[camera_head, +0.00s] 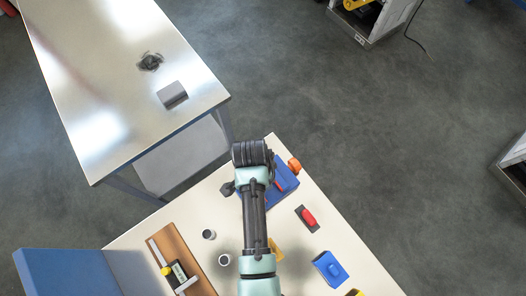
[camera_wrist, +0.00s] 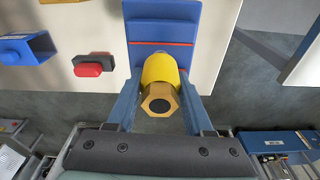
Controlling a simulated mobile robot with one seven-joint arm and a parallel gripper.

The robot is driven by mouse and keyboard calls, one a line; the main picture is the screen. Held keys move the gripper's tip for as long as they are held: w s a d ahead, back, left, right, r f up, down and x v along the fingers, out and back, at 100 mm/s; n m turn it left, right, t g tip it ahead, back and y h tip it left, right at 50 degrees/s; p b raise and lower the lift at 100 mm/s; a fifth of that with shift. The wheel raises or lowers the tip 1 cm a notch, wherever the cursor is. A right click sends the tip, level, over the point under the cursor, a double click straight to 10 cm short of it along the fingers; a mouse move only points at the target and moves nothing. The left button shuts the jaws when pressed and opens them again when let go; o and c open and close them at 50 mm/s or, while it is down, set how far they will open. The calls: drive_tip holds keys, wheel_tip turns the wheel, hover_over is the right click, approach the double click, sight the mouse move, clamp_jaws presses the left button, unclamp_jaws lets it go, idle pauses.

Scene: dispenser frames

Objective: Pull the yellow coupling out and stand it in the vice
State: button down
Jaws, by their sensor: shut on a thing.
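The yellow coupling (camera_wrist: 160,75), with a brass hexagonal end facing the camera, is between the two blue fingers of my gripper (camera_wrist: 159,104) in the wrist view. My gripper is shut on it. Behind it is the blue dispenser frame (camera_wrist: 161,30) with a thin red line; I cannot tell whether the coupling is still seated in it. In the head view my arm partly covers the blue frame (camera_head: 285,186), and my gripper is hidden. A grey block (camera_head: 173,94) on the steel table may be the vice; its jaws are too small to make out.
The steel table (camera_head: 110,50) also holds a small dark object (camera_head: 150,62). On the cream table are a red piece on a dark base (camera_head: 307,217), a blue holder (camera_head: 330,268), small cups (camera_head: 209,234) and a brown board (camera_head: 187,250). A floor gap separates the tables.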

drive_tip(key=shift+f+b, duration=1.2)
drive_tip(key=shift+f, duration=0.45)
drive_tip(key=shift+c, duration=1)
unclamp_jaws()
drive_tip(key=r, duration=0.4)
drive_tip(key=a+r+b, duration=0.1)
drive_tip(key=r, duration=0.3)
drive_tip(key=r+b, duration=0.1)
drive_tip(key=r, duration=0.3)
drive_tip(key=shift+s+a+r, duration=0.15)
drive_tip(key=shift+s+r, duration=0.25)
